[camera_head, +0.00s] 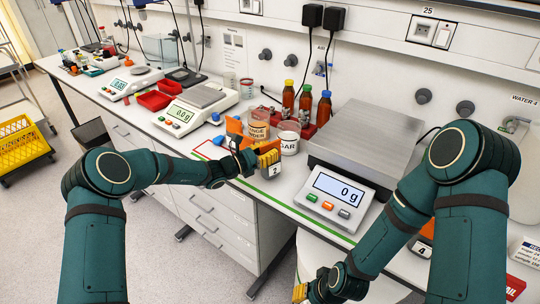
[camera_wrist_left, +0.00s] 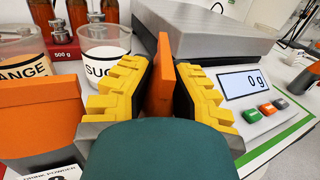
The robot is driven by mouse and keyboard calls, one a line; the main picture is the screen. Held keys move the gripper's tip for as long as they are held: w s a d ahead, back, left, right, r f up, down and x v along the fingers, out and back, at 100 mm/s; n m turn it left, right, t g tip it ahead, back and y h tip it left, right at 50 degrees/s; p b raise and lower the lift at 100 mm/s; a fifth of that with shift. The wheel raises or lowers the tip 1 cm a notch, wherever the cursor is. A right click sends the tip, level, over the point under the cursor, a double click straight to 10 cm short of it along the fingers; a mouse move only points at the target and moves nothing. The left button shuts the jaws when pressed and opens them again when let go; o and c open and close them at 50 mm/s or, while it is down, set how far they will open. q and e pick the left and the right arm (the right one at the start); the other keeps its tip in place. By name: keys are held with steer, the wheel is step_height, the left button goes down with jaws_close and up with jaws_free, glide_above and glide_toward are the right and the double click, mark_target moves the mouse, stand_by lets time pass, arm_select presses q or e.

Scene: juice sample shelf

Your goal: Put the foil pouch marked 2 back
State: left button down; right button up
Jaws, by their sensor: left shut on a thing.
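My left gripper (camera_head: 268,155) has yellow fingers and is shut on the foil pouch marked 2 (camera_head: 274,171), over the bench's front edge. The pouch's white 2 label faces the head camera, below the fingers. In the left wrist view the yellow fingers (camera_wrist_left: 160,92) close around an upright orange strip (camera_wrist_left: 163,72), the top of the pouch; the rest of it is hidden. Another orange-topped pouch (camera_wrist_left: 38,118) stands to the left. My right gripper (camera_head: 303,293) is low at the bottom of the head view, mostly hidden, its finger opening unclear.
The orange and sugar tubs (camera_head: 289,141) stand behind the left gripper, with brown bottles (camera_head: 306,103) beyond. A scale reading 0 g (camera_head: 338,190) is to the right. A marker 4 (camera_head: 422,250) shows by my right arm. A red-outlined patch (camera_head: 207,151) lies to the left.

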arm_select(q)
steer(key=shift+w+f, duration=0.1)
steer(key=shift+f, duration=0.6)
steer(key=c, duration=1.1)
jaws_free()
